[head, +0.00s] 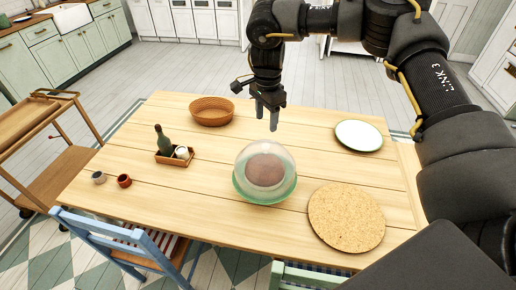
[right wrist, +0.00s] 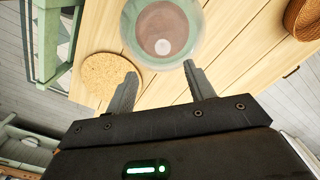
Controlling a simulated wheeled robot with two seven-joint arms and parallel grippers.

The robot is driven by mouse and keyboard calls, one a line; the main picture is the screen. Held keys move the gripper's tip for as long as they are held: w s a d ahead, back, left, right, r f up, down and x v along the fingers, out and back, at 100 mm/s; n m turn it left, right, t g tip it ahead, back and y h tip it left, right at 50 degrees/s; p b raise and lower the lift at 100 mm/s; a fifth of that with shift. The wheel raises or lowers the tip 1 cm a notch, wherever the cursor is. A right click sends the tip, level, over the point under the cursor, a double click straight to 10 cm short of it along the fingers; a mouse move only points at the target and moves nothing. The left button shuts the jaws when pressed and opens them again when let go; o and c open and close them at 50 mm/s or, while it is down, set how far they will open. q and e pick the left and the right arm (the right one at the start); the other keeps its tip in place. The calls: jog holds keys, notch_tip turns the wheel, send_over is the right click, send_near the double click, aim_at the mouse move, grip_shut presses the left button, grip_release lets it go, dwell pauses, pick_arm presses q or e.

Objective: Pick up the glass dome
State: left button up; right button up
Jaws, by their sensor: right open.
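The clear glass dome (head: 262,155) stands near the middle of the wooden table on a green-rimmed base, with a round brown thing showing inside it. It also shows at the top of the right wrist view (right wrist: 163,18), cut by the frame edge. My right gripper (head: 267,119) is open and empty, pointing down above the table, just behind the dome in the head view. In the right wrist view its two fingers (right wrist: 160,80) are spread apart, with the dome beyond their tips. My left gripper is not in view.
A round cork mat (head: 346,217) lies right of the dome and a white plate (head: 359,136) behind it. A wicker basket (head: 212,111) and a small tray (head: 163,158) with a bottle stand left. Two small cups (head: 124,181) and chairs (head: 130,243) are at the front left.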

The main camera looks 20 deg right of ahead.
aim_at(266, 144)
notch_tip(266, 144, down, 3)
jog(key=shift+s+p, duration=0.15)
jog(key=shift+p, duration=0.45)
jog(key=shift+w+f, duration=0.15)
jog(key=shift+f, duration=0.4)
jog(key=shift+w+f, duration=0.15)
jog(key=shift+f, duration=0.35)
jog(key=shift+w+f, duration=0.1)
jog(key=shift+f, duration=0.15)
jog(key=shift+s+d+f+p, duration=0.15)
jog(key=shift+f+p, duration=0.35)
jog(key=shift+p, duration=0.55)
jog(key=f, duration=0.2)
jog(key=f+p, duration=0.1)
jog(key=f, duration=0.1)
jog(key=shift+w+d, duration=0.1)
jog(key=shift+w, duration=0.1)
jog(key=shift+s, duration=0.1)
jog(key=shift+c, duration=0.8)
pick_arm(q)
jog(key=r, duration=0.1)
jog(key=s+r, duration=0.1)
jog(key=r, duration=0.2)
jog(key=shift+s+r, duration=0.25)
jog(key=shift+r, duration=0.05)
pick_arm(e)
grip_shut()
